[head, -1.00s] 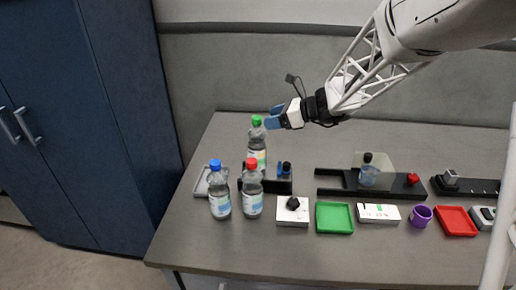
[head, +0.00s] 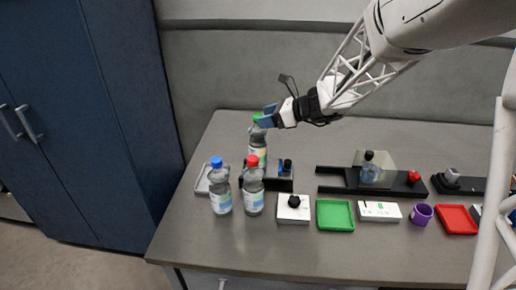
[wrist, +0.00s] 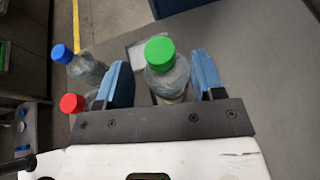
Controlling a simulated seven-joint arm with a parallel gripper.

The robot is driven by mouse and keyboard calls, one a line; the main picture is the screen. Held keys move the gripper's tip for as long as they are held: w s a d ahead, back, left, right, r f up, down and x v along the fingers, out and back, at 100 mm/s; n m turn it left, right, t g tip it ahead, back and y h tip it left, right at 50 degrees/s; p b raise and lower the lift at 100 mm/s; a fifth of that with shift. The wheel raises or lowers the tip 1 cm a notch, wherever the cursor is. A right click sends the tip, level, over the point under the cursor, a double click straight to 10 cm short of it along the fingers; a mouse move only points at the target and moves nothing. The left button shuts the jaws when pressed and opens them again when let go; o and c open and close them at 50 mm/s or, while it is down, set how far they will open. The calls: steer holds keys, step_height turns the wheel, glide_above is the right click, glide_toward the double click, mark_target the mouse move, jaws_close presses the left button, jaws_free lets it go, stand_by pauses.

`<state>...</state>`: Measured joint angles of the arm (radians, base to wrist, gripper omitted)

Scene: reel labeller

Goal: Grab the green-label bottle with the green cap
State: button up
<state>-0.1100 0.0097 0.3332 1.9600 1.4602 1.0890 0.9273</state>
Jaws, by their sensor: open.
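The green-cap bottle (head: 257,147) stands upright at the back left of the table, behind the other two bottles. In the wrist view its green cap (wrist: 159,53) and clear shoulder lie between the two blue fingers. My gripper (head: 268,116) is open at the height of the cap and neck, with a finger on either side; I see a gap on each side in the wrist view (wrist: 160,84). A blue-cap bottle (head: 220,190) and a red-cap bottle (head: 253,191) stand in front. Part of the green-cap bottle's lower body is hidden by the red-cap bottle and the dark holder.
A dark holder with blue parts (head: 285,174) stands beside the bottles. A grey tray (head: 203,180) is at the left. A green tray (head: 335,215), a white box with a black knob (head: 293,208) and a black labeller rail (head: 335,181) lie to the right. The table's back is clear.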

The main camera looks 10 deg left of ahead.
steer(key=shift+a, duration=0.1)
steer(key=shift+x, duration=2.5)
steer(key=shift+f, duration=0.15)
steer(key=shift+c, duration=0.3)
jaws_close()
